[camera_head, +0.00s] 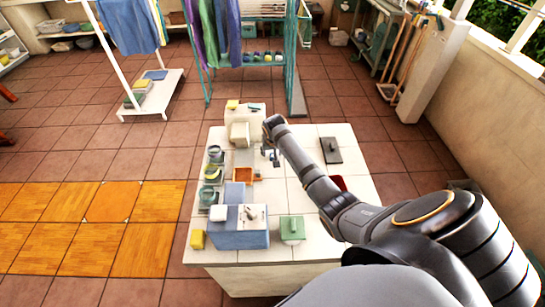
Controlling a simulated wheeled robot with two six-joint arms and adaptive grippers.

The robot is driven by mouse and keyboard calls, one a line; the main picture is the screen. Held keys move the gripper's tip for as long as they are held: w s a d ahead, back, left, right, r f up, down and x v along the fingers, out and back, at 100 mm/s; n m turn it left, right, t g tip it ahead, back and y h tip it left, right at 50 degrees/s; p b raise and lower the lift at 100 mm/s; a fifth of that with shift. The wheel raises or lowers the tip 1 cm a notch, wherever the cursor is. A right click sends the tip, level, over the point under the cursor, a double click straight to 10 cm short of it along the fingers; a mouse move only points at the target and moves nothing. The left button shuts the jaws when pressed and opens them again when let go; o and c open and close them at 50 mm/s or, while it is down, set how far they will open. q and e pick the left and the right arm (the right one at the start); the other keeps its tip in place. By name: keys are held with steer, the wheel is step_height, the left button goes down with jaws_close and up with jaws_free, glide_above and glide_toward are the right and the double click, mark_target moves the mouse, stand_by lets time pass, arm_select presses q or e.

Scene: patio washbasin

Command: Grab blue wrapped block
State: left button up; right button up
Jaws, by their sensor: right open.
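A small plain blue block (235,193) stands on the white tiled counter (295,187), just behind a larger blue box-like block (239,237). The larger block has pale items on top. I cannot tell which of the two is the wrapped one. My right gripper (271,157) is open above the far middle of the counter, apart from both blue blocks and beyond them. My right arm reaches in from the lower right and hides part of the counter. My left gripper is not in view.
An orange tray (243,175) lies beyond the small blue block. Dark green-topped containers line the left edge. A green block (292,229) sits right of the larger blue one, and a dark flat item (331,150) lies at the far right. The middle of the counter has bare tiles.

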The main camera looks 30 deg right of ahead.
steer(key=shift+w+f, duration=0.1)
steer(key=shift+f, duration=0.1)
steer(key=shift+r, duration=0.1)
steer(key=c, duration=0.9)
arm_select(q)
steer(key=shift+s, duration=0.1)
arm_select(e)
steer(key=shift+c, duration=0.3)
steer(key=shift+r, duration=0.1)
steer(key=shift+d+r, duration=0.1)
steer(key=shift+r, duration=0.2)
arm_select(q)
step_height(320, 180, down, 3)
steer(key=b, duration=0.2)
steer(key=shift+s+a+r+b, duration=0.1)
steer(key=shift+b, duration=0.25)
arm_select(e)
steer(key=s+d+r, duration=0.8)
steer(key=d+r, duration=0.3)
steer(key=r, duration=0.1)
steer(key=shift+s, duration=0.35)
